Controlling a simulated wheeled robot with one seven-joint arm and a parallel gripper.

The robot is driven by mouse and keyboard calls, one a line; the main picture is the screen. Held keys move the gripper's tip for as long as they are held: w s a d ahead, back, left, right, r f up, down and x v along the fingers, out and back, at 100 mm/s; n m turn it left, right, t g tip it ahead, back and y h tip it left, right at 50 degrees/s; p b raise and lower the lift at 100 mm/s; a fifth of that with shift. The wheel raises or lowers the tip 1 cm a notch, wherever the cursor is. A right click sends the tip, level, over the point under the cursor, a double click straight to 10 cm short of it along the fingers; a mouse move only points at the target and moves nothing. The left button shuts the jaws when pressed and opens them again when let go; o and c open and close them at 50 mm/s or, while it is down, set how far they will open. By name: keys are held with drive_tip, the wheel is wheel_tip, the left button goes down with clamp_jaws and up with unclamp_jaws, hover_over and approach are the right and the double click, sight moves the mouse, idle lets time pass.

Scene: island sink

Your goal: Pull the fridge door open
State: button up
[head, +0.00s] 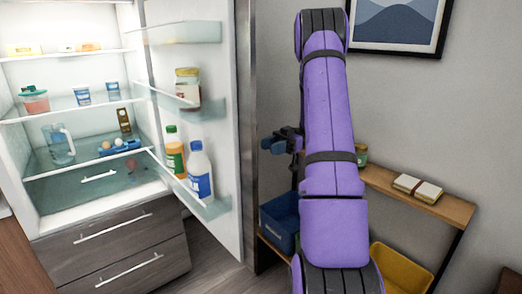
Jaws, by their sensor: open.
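The fridge (20,165) stands at the left with its lit interior in view. Its door (225,60) is swung wide open, showing its inner face and shelves. The door's outer face and any handle on it are hidden from this view. My gripper (274,142) is on the outer side of the door, to the right of the door's edge, partly hidden behind my purple arm. It is open, and I see nothing between its fingers. It appears apart from the door edge.
Door shelves hold a jar (187,88) and bottles (199,170). Grey drawers (110,245) sit below the fridge. Behind my arm are a wooden shelf (450,208), a blue bin (280,220) and a yellow bin (400,268). A framed picture (398,22) hangs on the wall.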

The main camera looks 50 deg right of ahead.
drive_tip(key=shift+v, duration=2.2)
